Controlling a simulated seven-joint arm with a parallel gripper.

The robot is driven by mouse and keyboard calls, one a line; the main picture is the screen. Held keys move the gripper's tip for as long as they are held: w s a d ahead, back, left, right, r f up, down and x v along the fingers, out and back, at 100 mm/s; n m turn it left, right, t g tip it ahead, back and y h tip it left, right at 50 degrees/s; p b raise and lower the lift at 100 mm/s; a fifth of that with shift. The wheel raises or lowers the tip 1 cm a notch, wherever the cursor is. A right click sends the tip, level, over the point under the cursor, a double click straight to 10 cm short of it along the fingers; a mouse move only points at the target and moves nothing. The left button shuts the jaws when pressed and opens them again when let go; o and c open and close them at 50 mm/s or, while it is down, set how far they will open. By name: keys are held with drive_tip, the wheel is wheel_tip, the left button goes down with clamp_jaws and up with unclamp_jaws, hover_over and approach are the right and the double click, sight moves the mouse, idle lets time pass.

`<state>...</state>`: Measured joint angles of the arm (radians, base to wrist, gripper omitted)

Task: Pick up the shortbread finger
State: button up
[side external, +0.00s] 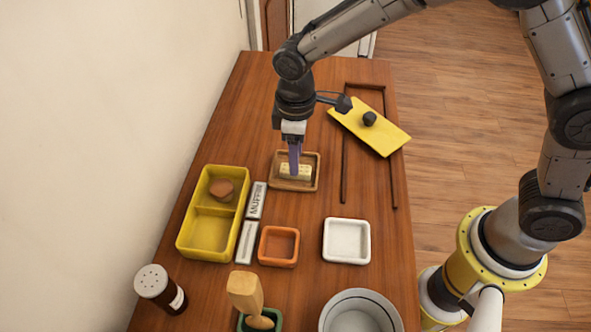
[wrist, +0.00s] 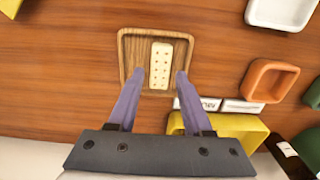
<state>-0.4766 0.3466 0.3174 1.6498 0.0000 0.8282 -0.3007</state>
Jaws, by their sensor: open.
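The shortbread finger (wrist: 160,65) is a pale, oblong biscuit with rows of small holes. It lies in a square wooden tray (wrist: 126,50); in the side external view the biscuit (side external: 303,172) shows partly behind my gripper, in the tray (side external: 280,186). My gripper (side external: 294,173) points down over the tray. In the wrist view its two purple fingers (wrist: 160,78) are apart, one on each side of the biscuit's near part, with gaps visible between. Whether the fingertips are level with the biscuit or above it is hard to tell.
A yellow divided box (side external: 210,235) holding a brown item, label blocks (side external: 256,200), an orange dish (side external: 279,245) and a white dish (side external: 347,241) stand nearer the camera. A yellow board (side external: 390,135) with a dark lump lies beyond, right.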

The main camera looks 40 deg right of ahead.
drive_tip(key=shift+f, duration=1.35)
clamp_jaws()
drive_tip(key=shift+r, duration=0.15)
drive_tip(key=shift+r, duration=0.6)
drive_tip(key=s+d+r, duration=0.6)
drive_tip(key=s+r, duration=0.5)
drive_tip(key=s, duration=0.1)
drive_tip(key=shift+s+d+r, duration=0.2)
drive_tip(key=shift+s+r, duration=0.05)
drive_tip(key=shift+r, duration=0.05)
